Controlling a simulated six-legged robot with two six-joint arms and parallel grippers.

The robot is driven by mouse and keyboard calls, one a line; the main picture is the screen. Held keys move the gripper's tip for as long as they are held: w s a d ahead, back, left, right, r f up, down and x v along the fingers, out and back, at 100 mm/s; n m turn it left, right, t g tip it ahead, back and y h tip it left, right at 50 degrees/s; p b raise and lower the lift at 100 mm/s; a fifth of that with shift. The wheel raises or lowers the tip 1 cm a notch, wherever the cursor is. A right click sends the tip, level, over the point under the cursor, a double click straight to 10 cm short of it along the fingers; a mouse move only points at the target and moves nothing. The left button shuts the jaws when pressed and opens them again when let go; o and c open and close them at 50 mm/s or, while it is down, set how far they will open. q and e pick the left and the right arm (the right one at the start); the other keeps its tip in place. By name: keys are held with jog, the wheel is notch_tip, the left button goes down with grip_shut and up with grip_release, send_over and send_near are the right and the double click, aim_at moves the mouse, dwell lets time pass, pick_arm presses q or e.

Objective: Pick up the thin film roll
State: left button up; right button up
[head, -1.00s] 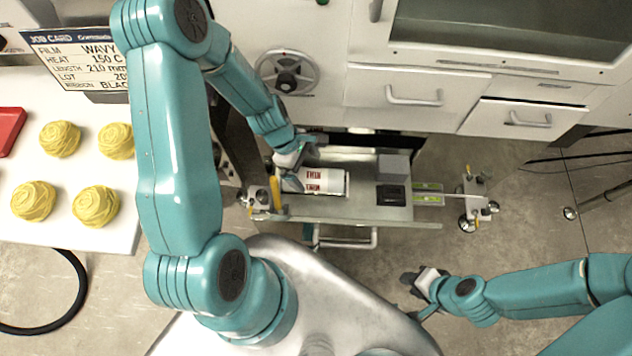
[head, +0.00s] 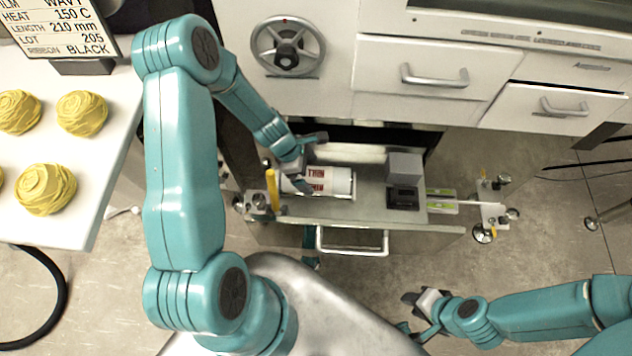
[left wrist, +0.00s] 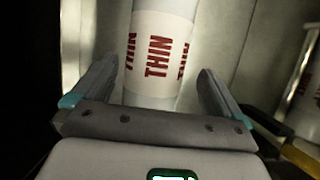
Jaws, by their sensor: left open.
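The thin film roll (head: 338,182) is a white cylinder with red "THIN" lettering. It lies in the open drawer (head: 365,208) below the machine in the head view. In the left wrist view the roll (left wrist: 157,55) runs away from me between the fingers, with its near end close to the palm. My left gripper (head: 303,165) is at the roll's left end; in the left wrist view its open fingers (left wrist: 150,90) stand on either side of the roll, with gaps showing. My right gripper (head: 418,314) is out over the floor, away from the drawer; its jaw opening is too small to judge.
A second white roll (head: 350,153) lies behind in the drawer. A grey block (head: 405,166), a black box (head: 403,198) and a yellow upright piece (head: 272,188) are nearby. The drawer handle (head: 352,251) faces me. Yellow film nests (head: 46,189) sit on the white table at left.

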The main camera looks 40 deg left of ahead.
aim_at(316, 178)
pick_arm(q)
jog(key=b+x, duration=0.1)
jog(key=x, duration=0.2)
jog(key=b+x, duration=0.1)
jog(key=x, duration=0.1)
jog(key=shift+w+f+b, duration=0.3)
jog(key=shift+f+b, duration=0.05)
jog(key=shift+r, duration=0.15)
